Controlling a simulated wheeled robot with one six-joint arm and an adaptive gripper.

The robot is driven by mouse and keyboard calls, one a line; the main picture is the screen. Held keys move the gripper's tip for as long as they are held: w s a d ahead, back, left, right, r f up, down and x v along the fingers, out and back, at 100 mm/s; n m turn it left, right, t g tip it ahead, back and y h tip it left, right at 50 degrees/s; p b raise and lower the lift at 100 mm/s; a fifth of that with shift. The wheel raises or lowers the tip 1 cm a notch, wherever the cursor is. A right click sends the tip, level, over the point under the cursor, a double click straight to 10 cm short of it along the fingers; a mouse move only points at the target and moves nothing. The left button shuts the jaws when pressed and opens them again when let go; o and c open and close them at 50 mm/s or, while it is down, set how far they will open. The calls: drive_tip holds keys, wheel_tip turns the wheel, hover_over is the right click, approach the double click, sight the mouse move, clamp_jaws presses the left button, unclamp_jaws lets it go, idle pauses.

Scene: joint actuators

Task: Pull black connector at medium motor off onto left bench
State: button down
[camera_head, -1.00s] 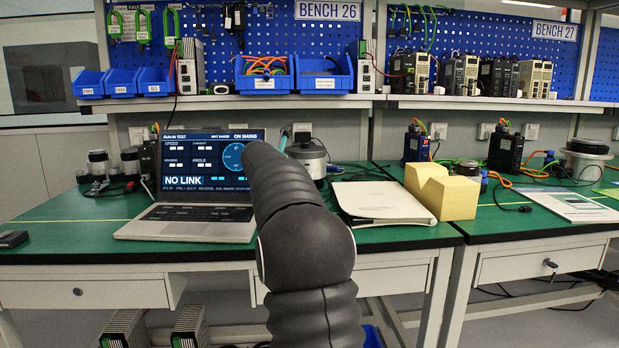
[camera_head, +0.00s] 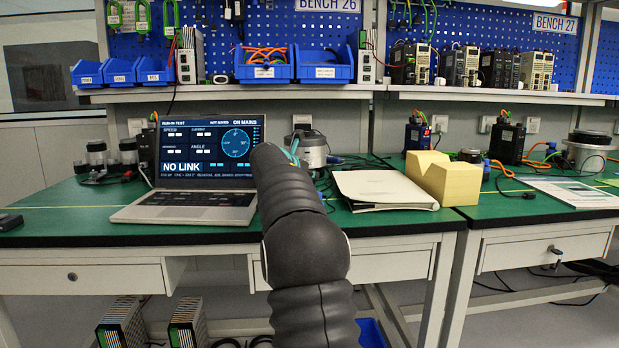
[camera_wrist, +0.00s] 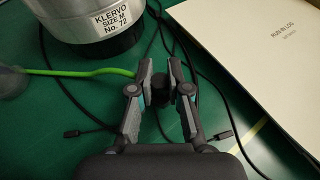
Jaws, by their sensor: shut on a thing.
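The medium motor, a silver and black can (camera_wrist: 102,22) marked "KLERVO SIZE M No. 72", stands upright at the upper left of the wrist view. In the head view the motor (camera_head: 313,150) stands behind my arm, right of the laptop. My gripper (camera_wrist: 162,84) is low over the green bench, just to the right of and nearer than the motor. Its fingers are shut on a small dark piece, the black connector (camera_wrist: 185,89), mostly hidden between them. It appears apart from the motor's body. In the head view my arm hides most of my gripper.
A laptop (camera_head: 188,200) reading "NO LINK" is left of my arm. A white booklet (camera_head: 382,190) and a yellow block (camera_head: 450,184) are to the right. A green cable (camera_wrist: 80,73) and loose black cables (camera_wrist: 215,97) lie around my gripper. The left bench top (camera_head: 55,212) has clear room.

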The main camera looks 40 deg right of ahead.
drive_tip(key=shift+f, duration=0.4)
drive_tip(key=c, duration=1.1)
unclamp_jaws()
drive_tip(key=shift+o, duration=0.2)
